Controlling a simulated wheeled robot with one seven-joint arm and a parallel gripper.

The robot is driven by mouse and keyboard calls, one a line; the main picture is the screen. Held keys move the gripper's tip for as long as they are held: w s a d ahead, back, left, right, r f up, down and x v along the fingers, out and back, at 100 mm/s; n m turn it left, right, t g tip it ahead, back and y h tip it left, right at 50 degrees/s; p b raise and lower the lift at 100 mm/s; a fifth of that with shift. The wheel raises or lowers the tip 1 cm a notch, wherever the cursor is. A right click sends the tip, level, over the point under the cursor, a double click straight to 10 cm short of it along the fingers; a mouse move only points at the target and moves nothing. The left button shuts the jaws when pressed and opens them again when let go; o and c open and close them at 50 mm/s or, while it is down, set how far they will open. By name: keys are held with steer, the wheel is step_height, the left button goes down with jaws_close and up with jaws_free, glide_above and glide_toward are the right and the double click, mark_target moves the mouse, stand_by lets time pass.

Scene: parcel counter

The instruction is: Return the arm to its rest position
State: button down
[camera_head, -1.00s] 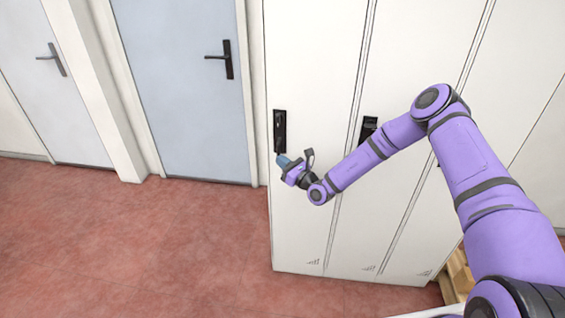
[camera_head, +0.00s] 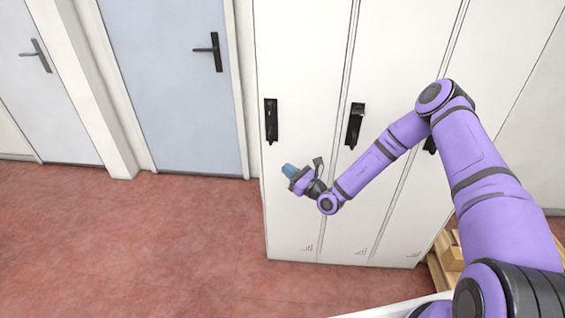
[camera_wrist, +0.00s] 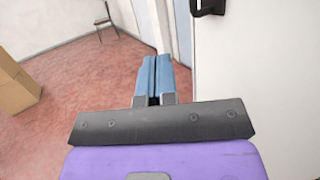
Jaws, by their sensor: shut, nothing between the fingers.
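My purple arm reaches in from the right side of the head view, with its elbow high and its forearm slanting down to the left. My gripper (camera_head: 288,170) is in front of the white lockers, below and to the right of the leftmost locker's black handle (camera_head: 271,121). It is apart from that handle. In the wrist view the two blue fingers of my gripper (camera_wrist: 154,62) lie side by side, shut, with nothing between them.
White lockers (camera_head: 300,60) with black handles stand close behind my arm; their doors look shut. A blue door (camera_head: 172,90) is to the left. Wooden pieces (camera_head: 449,256) lie at lower right. Red floor (camera_head: 130,250) is open at left.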

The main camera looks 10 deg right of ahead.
steer(key=s+r+n+g, duration=0.9)
steer(key=r+n, duration=0.2)
steer(key=r, duration=0.2)
steer(key=s+r+n+g, duration=0.9)
steer(key=r+n, duration=0.1)
steer(key=r, duration=0.3)
steer(key=s+d+r+n+t+h, duration=0.3)
steer(key=s+d+r+h, duration=0.3)
steer(key=s, duration=0.5)
steer(key=s+d+r+n+t+h, duration=0.3)
steer(key=s+d+r+t+h, duration=0.2)
steer(key=s+d+r, duration=0.5)
steer(key=s+r+h, duration=0.1)
steer(key=s+h, duration=0.1)
steer(key=shift+d+r+n+h, duration=0.15)
steer(key=shift+n+h, duration=0.15)
steer(key=shift+n, duration=0.1)
steer(key=shift+s, duration=0.1)
